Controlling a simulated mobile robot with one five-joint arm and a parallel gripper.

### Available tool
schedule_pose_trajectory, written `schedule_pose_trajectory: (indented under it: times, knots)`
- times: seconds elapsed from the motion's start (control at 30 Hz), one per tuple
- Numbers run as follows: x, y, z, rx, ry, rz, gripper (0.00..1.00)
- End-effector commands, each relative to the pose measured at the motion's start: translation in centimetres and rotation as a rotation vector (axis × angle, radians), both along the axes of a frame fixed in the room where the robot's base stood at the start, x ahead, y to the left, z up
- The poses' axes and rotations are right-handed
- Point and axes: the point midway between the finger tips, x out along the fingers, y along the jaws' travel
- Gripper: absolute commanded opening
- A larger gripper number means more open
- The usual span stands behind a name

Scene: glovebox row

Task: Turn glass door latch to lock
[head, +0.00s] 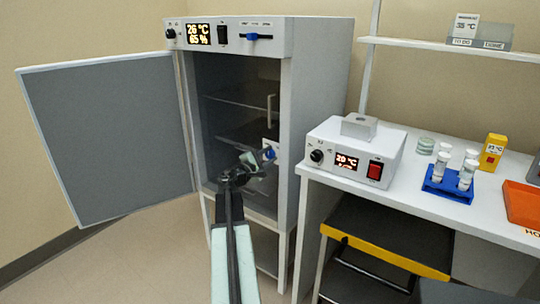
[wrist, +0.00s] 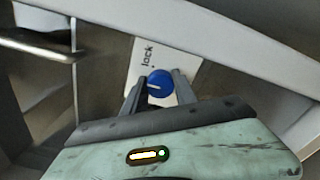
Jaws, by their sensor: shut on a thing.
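The latch is a round blue knob (wrist: 160,83) with a white line, on a white plate (wrist: 143,55) marked "lock" in the wrist view. It also shows as a small blue spot in the head view (head: 269,153). My gripper (wrist: 157,87) has one finger on each side of the knob and is shut on it. The knob's white line lies roughly level in the wrist view. The inner glass door (head: 238,115) of the cabinet appears shut, with a vertical handle (head: 270,107). The handle also shows at the left in the wrist view (wrist: 38,45).
The cabinet's grey outer door (head: 110,140) stands open to the left. A control panel (head: 235,37) tops the cabinet. At the right, a bench holds a heater box (head: 355,152), a blue tube rack (head: 447,185) and an orange tray (head: 522,203). A yellow-edged black step stool (head: 385,240) stands below.

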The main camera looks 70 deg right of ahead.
Motion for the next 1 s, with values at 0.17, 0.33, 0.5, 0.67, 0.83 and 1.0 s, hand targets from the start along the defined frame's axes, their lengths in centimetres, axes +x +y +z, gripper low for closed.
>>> schedule_pose_trajectory:
  times: [0.17,0.33,0.5,0.67,0.83,1.0]
  knots:
    - [-0.60,0.03,-0.21,-0.040,-0.164,-0.013,0.00]
    - [-0.62,0.03,-0.23,-0.081,-0.320,-0.014,0.00]
    - [-0.65,0.02,-0.24,-0.120,-0.466,-0.014,0.00]
    - [-0.65,0.00,-0.24,-0.152,-0.583,-0.014,0.00]
    - [-0.65,-0.01,-0.24,-0.178,-0.679,-0.013,0.00]
    - [-0.65,-0.02,-0.22,-0.195,-0.742,-0.013,0.00]
